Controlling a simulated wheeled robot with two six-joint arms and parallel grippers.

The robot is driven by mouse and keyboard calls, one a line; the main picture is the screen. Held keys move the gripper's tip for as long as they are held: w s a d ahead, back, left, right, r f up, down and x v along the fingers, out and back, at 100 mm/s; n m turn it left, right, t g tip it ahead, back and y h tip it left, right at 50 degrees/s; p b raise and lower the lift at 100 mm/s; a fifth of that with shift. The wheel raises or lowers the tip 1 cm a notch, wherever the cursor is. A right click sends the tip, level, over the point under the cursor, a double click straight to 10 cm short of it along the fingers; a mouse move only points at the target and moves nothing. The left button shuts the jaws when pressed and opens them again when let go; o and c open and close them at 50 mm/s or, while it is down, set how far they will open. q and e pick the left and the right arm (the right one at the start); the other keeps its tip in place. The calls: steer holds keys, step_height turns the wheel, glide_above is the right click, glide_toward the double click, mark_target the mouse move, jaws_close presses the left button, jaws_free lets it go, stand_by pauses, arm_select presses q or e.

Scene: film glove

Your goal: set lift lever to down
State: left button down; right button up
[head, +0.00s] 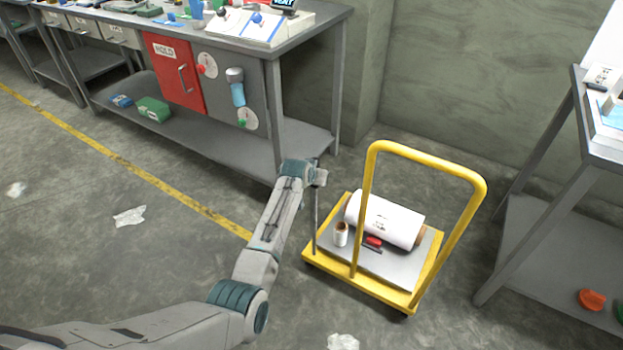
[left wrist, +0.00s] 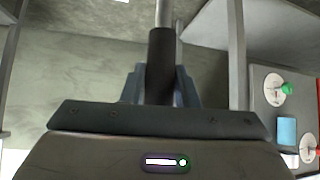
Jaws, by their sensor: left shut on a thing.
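The lift lever (head: 315,218) is a thin grey rod standing close to upright at the left edge of the yellow cart (head: 384,298). My left gripper (head: 319,177) is at the top of the lever. In the left wrist view, the gripper (left wrist: 160,88) is shut around the lever's black grip (left wrist: 161,58), with the metal rod running on beyond it. The lever's lower end meets the cart near its left side; the exact joint is too small to tell. My right gripper is in neither view.
The cart carries a large white roll (head: 385,219), a small roll (head: 341,235) and a red-and-black item (head: 373,242). Its yellow handle (head: 428,158) rises beside the lever. A grey workbench (head: 277,120) stands behind left, another table (head: 548,180) at right. Floor at left is mostly clear.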

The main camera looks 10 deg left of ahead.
arm_select(q)
steer(key=shift+w+a+r, duration=0.1)
steer(key=shift+a, duration=0.1)
steer(key=c, duration=1.5)
jaws_free()
steer(key=o, duration=0.4)
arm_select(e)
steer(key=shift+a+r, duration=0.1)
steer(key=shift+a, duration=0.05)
arm_select(q)
steer(key=shift+s+r, duration=0.15)
steer(key=shift+s, duration=0.15)
steer(key=p+v, duration=0.1)
steer(key=v, duration=0.9)
steer(key=shift+s, duration=0.1)
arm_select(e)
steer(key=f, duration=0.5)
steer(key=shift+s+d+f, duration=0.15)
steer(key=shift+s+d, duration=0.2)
